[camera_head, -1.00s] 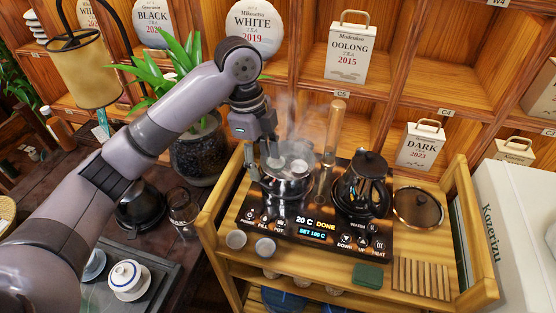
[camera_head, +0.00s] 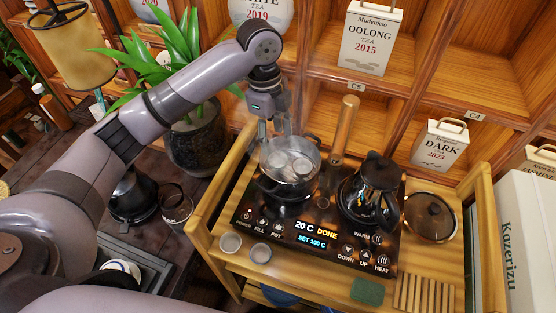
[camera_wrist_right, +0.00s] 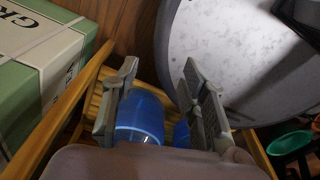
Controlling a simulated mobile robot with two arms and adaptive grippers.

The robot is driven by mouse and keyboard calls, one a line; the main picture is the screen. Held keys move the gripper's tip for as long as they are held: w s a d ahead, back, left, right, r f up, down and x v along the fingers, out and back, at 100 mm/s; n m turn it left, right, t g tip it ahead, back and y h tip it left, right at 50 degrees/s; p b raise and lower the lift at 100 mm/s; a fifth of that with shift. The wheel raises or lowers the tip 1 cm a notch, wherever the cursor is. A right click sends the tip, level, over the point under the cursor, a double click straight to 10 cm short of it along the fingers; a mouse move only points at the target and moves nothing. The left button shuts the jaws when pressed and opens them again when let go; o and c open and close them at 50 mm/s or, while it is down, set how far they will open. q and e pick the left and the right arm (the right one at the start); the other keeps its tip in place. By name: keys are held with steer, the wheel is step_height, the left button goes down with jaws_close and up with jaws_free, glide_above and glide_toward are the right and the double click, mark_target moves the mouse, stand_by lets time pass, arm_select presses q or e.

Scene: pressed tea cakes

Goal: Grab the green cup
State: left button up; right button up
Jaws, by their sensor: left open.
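A green rounded thing (camera_wrist_right: 290,143), which looks like a cup, shows at the right edge of the right wrist view, beside my right gripper. My right gripper (camera_wrist_right: 160,95) has its two fingers well apart, with a blue rounded thing (camera_wrist_right: 140,117) beyond and between them; I see no contact. In the head view my left gripper (camera_head: 274,137) is open at the back left of a steel pot (camera_head: 264,183). Small pale cups (camera_head: 301,167) sit in the pot. I cannot tell whether its fingertips touch the pot. No clearly green cup shows in the head view.
The pot and a dark kettle (camera_head: 367,196) stand on a black cooker (camera_head: 318,237) on a wooden cart. Two small cups (camera_head: 230,243) and a dark green block (camera_head: 368,291) lie in front. A green box (camera_wrist_right: 38,60) and a grey round surface (camera_wrist_right: 235,55) flank my right gripper.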

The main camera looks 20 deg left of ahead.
arm_select(q)
glide_above(278, 159)
steer(key=s, duration=0.2)
step_height(278, 159, down, 4)
steer(key=shift+d+f, duration=0.1)
steer(key=shift+f, duration=0.05)
steer(key=shift+f+p, duration=0.25)
steer(key=shift+p, duration=0.1)
steer(key=f, duration=0.2)
steer(key=f+p, duration=0.1)
steer(key=shift+w+d+f, duration=0.1)
steer(key=shift+w+f, duration=0.1)
steer(key=shift+f, duration=0.65)
arm_select(e)
steer(key=shift+w+a+r, duration=0.15)
steer(key=shift+w+r, duration=0.7)
steer(key=shift+r, duration=0.2)
arm_select(q)
steer(key=shift+c, duration=0.6)
steer(key=c, duration=0.7)
